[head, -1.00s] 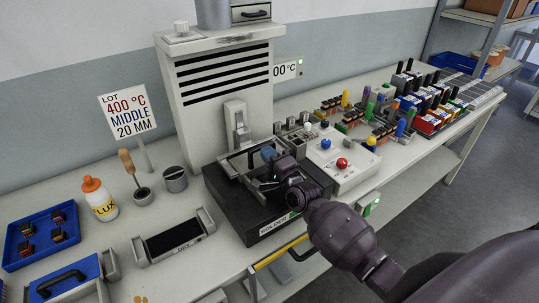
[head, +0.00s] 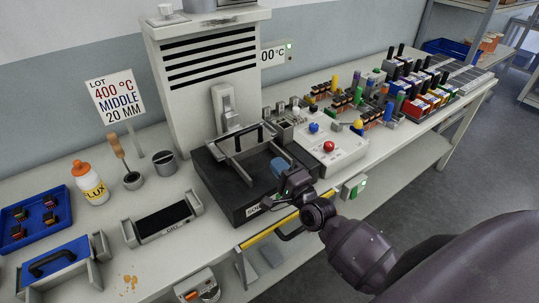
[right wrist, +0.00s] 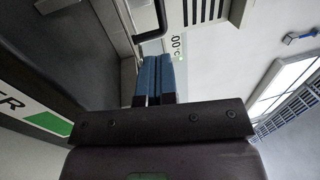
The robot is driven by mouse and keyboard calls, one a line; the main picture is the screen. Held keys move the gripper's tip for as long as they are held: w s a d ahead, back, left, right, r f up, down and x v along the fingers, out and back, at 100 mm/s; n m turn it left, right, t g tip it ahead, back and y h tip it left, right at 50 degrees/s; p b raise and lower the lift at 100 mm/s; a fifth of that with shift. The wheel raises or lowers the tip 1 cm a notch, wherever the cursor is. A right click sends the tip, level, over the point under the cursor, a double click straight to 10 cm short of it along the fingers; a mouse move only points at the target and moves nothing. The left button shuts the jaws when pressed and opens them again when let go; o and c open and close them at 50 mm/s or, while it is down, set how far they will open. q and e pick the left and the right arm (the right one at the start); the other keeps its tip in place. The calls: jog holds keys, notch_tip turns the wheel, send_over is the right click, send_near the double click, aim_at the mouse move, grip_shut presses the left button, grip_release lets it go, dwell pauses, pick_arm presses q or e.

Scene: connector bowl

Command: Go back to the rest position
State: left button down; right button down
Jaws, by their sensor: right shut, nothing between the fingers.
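My right gripper (head: 279,166) shows in the head view above the front right part of the black solder station (head: 222,209). Its blue fingertips are together with nothing between them. The same blue fingers stand side by side in the right wrist view (right wrist: 159,76). The arm reaches in from the lower right. My left gripper is in neither current view.
A control box (head: 337,148) with a red and a blue button stands right of the station. A grey-framed tray (head: 163,226), a flux bottle (head: 91,184) and a blue tray (head: 37,222) of parts lie left. A yellow rail (head: 268,234) runs along the front edge.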

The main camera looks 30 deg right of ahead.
jog(key=s+a+f+n+g+y, duration=0.1)
jog(key=s+a+f+n+g, duration=0.25)
jog(key=s+n, duration=0.2)
jog(key=s+a+f+n+g+y, duration=0.1)
jog(key=s+a+f+n+g, duration=0.15)
jog(key=s+n+g, duration=0.35)
jog(key=s+d+n+g+h, duration=0.2)
jog(key=s+n+g, duration=0.15)
jog(key=s, duration=0.55)
jog(key=s+d+n+g+h, duration=0.15)
jog(key=s+g, duration=0.25)
jog(key=s, duration=0.5)
jog(key=w+f+n+t, duration=0.1)
jog(key=w+f+t, duration=0.7)
jog(key=f, duration=0.2)
jog(key=shift+a+f, duration=0.25)
jog(key=shift+n, duration=0.25)
